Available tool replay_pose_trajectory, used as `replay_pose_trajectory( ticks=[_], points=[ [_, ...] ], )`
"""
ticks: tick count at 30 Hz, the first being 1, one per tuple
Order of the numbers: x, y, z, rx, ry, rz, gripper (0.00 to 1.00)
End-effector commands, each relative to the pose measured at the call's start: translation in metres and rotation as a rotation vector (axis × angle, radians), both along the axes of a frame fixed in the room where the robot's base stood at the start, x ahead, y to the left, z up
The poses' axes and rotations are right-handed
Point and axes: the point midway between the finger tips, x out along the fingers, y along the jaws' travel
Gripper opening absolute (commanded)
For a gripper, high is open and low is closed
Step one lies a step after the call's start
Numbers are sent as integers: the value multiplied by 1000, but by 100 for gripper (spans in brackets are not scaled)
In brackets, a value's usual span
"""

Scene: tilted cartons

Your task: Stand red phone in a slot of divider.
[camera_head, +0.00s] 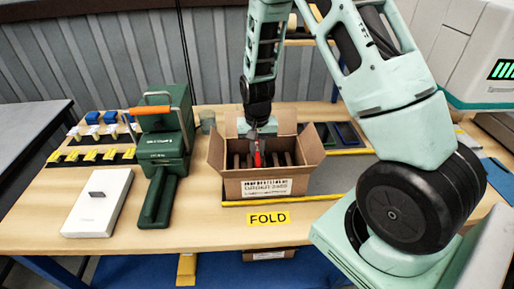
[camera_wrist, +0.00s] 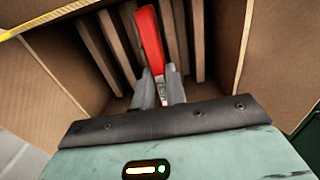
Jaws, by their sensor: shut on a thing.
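The red phone (camera_wrist: 149,42) is held on edge between the fingers of my gripper (camera_wrist: 160,88), which is shut on it. In the head view the phone (camera_head: 257,157) shows as a narrow red strip under my gripper (camera_head: 256,136), inside the open carton (camera_head: 268,186). The divider (camera_wrist: 123,42) is a row of upright brown slats in the carton. The phone is among the slats in the wrist view, roughly in line with them. Its lower end is hidden, so I cannot tell how deep it sits or whether it touches the bottom.
The carton's flaps (camera_head: 310,139) stand open around it. A green machine with an orange handle (camera_head: 161,135) and a white box (camera_head: 98,203) stand to the left. Dark flat items (camera_head: 343,134) lie behind the carton at right. A yellow FOLD label (camera_head: 268,218) is in front.

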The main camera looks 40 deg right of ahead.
Motion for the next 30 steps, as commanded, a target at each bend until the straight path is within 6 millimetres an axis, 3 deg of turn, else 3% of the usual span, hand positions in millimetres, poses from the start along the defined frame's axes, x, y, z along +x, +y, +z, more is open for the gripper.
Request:
replay_pose_trajectory(
  ticks=[18,30],
  points=[
    [0,0,-43,0,0,0,0],
    [0,0,-50,1,-1,0,0]
  ],
)
